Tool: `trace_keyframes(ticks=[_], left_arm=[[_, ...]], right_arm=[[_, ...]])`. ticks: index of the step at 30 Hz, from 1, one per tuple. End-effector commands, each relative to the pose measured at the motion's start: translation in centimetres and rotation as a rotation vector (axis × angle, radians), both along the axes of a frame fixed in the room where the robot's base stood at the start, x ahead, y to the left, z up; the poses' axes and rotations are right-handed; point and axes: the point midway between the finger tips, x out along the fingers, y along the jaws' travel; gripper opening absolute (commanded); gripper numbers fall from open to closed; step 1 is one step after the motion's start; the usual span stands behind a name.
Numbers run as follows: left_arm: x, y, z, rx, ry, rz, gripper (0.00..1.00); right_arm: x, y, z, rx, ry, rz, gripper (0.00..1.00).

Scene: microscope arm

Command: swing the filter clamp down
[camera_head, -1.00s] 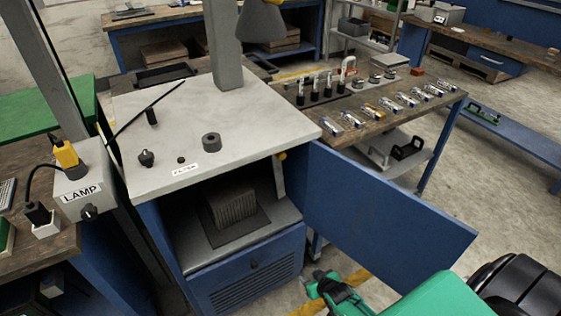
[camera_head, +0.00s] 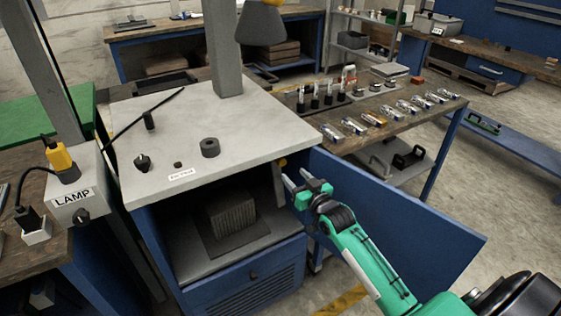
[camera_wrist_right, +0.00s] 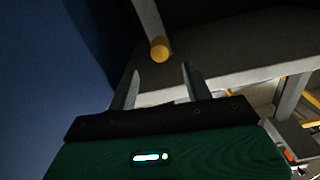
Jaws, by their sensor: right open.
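The filter clamp (camera_head: 279,183) is a grey bar with a yellow knob at one end. In the head view it stands upright just inside the right edge of the open cabinet, knob at the top under the worktop. My right gripper (camera_head: 296,177) is open and empty, just right of the bar. In the right wrist view the yellow knob (camera_wrist_right: 159,49) lies ahead of and between the two fingertips of my right gripper (camera_wrist_right: 161,70), apparently not gripped. Whether a finger touches it I cannot tell. My left gripper is out of view.
The blue cabinet door (camera_head: 400,215) stands open right of my right gripper, close to my forearm. The white worktop (camera_head: 245,135) overhangs the clamp. A dark finned block (camera_head: 232,213) sits inside the cabinet. A lamp box (camera_head: 82,195) is at the left.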

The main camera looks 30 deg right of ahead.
Motion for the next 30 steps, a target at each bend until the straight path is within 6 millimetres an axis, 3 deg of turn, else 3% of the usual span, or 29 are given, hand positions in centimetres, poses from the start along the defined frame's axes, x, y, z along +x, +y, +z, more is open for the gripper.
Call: trace_keyframes(ticks=[15, 21, 30], left_arm=[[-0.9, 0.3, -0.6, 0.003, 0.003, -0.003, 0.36], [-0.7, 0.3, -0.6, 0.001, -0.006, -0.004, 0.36], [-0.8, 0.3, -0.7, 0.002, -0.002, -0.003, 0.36]], right_arm=[[8.1, 0.3, 0.0, 0.001, 0.001, -0.001, 0.50], [9.5, 0.4, 0.0, 0.001, 0.000, 0.000, 0.50], [9.7, 0.4, 0.0, 0.000, 0.001, 0.000, 0.50]])
